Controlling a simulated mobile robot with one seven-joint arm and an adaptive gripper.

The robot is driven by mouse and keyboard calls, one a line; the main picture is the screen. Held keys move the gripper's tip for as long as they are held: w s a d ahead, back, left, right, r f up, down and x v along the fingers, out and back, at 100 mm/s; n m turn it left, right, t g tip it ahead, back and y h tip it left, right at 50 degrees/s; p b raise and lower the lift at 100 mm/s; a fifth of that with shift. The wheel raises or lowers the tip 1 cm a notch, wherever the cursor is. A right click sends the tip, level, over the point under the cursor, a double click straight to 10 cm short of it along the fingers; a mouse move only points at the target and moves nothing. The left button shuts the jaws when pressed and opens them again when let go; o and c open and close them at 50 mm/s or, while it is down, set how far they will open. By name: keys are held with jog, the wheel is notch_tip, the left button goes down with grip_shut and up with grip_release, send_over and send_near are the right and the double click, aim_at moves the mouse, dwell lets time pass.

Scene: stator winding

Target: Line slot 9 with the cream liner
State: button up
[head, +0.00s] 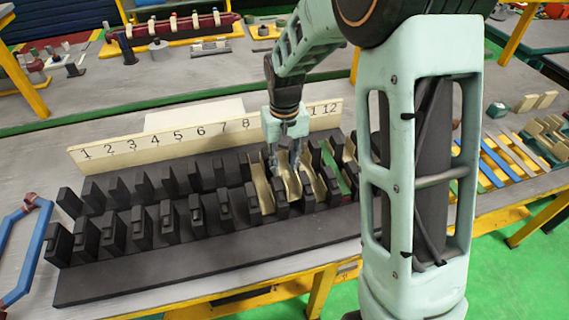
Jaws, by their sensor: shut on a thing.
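The black stator block (200,255) has two rows of upright teeth with slots between them. Behind it stands a cream number strip (110,150). My gripper (286,165) points down over the right half of the block, hiding the 9 and 10 on the strip. It is shut on a cream liner (290,183), a channel-shaped piece that sits low among the teeth, seemingly at slot 9. I cannot tell whether it is fully seated. Another cream liner (262,189) lies in the slot to its left, and one more (315,182) to its right.
A green strip (344,182) and another cream piece (349,150) are farther right on the block. My arm hides the bench beyond. Blue bars (492,160) and cream pieces (552,128) lie at the right. A blue-and-red frame (22,250) lies at the left.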

aim_at(285, 173)
jog(key=shift+f+b, duration=0.65)
jog(key=shift+f, duration=0.4)
jog(key=shift+f+b, duration=0.45)
jog(key=shift+f, duration=0.1)
dwell(0.6)
jog(key=o, duration=0.9)
jog(key=shift+o, duration=0.2)
jog(key=shift+r, duration=0.25)
jog(key=shift+r+p, duration=0.5)
jog(key=shift+p, duration=0.05)
jog(key=shift+r, duration=0.1)
jog(key=shift+r+p, duration=2.7)
jog(key=shift+r, duration=1)
